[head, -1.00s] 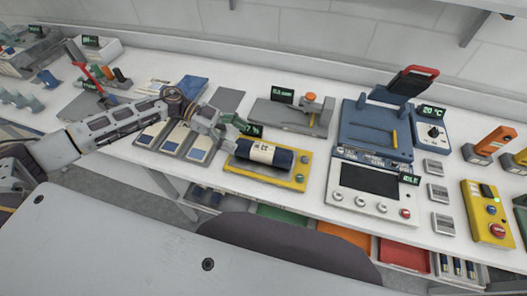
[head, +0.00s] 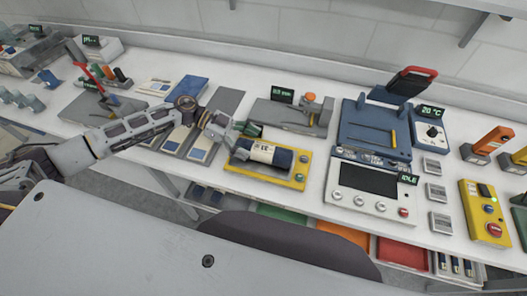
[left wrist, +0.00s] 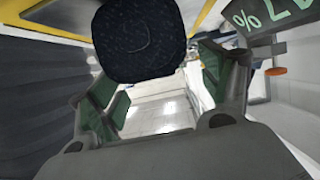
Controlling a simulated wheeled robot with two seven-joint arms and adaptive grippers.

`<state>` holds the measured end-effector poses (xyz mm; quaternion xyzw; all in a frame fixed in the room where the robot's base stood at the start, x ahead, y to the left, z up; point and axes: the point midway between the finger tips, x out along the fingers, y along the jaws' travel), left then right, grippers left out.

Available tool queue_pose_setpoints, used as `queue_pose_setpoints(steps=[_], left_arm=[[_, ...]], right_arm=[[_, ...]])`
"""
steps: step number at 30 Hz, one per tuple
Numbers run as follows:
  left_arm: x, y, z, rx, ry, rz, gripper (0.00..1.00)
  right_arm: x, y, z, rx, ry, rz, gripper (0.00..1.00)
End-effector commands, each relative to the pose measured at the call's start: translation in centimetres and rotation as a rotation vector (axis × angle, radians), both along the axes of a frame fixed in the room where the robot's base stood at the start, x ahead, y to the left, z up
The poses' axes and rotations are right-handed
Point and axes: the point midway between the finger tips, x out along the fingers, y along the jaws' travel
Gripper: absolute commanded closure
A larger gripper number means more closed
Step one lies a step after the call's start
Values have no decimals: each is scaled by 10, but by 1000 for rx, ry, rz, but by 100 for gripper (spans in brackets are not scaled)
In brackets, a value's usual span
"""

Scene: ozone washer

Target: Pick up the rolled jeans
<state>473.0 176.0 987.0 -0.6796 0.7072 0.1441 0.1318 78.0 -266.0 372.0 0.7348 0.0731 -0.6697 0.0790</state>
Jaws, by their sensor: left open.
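The rolled jeans (head: 270,153) are a dark navy roll with a pale printed band, lying on a yellow tray (head: 295,178). My left gripper (head: 241,142) is at the left end of the roll. In the left wrist view the round dark end of the roll (left wrist: 139,38) shows at the top, beyond and between the open green-padded fingers of the left gripper (left wrist: 160,100). The fingers are apart and I cannot see them pressing on the roll. My right gripper is in neither view.
A grey fixture (head: 290,115) is behind the roll. A white panel (head: 372,190) and blue machine (head: 375,130) stand to the right.

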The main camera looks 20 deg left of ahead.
Motion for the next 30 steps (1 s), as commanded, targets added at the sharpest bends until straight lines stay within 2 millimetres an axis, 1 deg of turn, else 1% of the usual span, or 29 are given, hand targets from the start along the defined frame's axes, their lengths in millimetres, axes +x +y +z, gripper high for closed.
queue_pose_setpoints(steps=[1, 6, 10, 15, 27, 30], left_arm=[[0, -5, -1, -2, 1, 0, 21], [-1, -20, -9, -1, 0, -1, 21], [-2, -29, -13, -1, 1, 0, 21], [-2, -32, -15, 1, 0, 1, 21], [-2, -32, -15, 1, 0, 0, 21], [-2, -32, -15, 1, 0, 0, 34]], right_arm=[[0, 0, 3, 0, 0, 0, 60], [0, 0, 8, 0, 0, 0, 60], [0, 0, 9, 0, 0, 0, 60], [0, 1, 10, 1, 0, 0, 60], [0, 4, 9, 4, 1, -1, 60], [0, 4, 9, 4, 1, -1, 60]])
